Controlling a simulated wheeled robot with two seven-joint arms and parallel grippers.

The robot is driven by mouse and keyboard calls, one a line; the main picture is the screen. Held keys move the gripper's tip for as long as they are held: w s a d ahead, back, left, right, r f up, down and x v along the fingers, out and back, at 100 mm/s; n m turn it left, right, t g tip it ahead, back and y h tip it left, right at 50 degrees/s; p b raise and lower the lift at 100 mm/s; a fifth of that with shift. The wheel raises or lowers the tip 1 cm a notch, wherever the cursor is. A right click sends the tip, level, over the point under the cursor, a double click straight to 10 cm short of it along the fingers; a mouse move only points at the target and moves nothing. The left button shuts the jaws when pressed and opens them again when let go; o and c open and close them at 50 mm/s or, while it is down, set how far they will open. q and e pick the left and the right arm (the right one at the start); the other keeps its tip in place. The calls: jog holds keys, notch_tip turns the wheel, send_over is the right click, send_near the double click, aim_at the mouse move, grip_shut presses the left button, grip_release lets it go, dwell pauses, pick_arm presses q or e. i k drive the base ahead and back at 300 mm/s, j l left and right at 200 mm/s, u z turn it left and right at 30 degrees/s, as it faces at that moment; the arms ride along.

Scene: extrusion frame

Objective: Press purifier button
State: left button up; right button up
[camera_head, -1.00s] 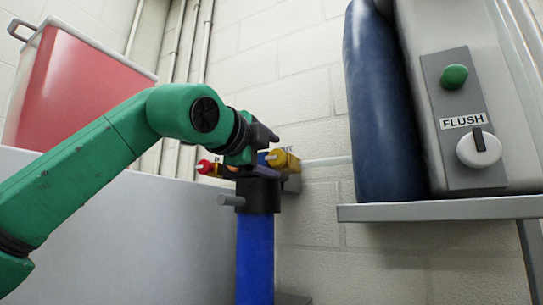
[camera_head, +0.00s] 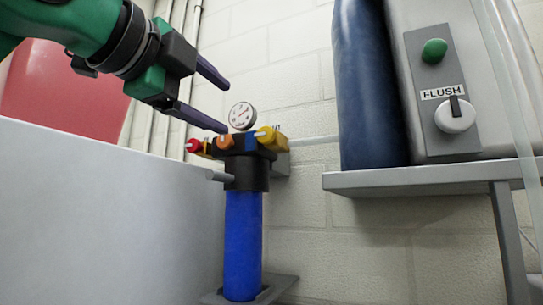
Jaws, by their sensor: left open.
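A blue upright filter canister (camera_head: 242,245) with a black head (camera_head: 246,170) stands at the middle. Its head carries a round gauge (camera_head: 242,116), a red knob (camera_head: 194,146), an orange knob (camera_head: 225,142) and a yellow knob (camera_head: 268,137). My left gripper (camera_head: 227,107) comes in from the upper left, open and empty, its two dark fingers apart. The lower fingertip appears close to the gauge and orange knob; I cannot tell whether it touches. A grey panel (camera_head: 472,140) marked FLUSH at the right bears a green button (camera_head: 434,51) and a white dial (camera_head: 455,115). My right gripper is not in view.
A grey shelf (camera_head: 410,180) at the right holds a dark blue cylinder (camera_head: 370,90) and the panel's housing. A red container (camera_head: 60,95) stands behind my left arm. A grey tank wall (camera_head: 100,200) fills the lower left. Pipes run up the brick wall.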

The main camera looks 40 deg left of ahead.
aim_at(434, 50)
jog(key=k+l, duration=0.5)
jog(key=l, duration=0.15)
jog(key=k+l, duration=0.5)
jog(key=l, duration=0.15)
jog(key=k+l, duration=0.5)
jog(key=l, duration=0.15)
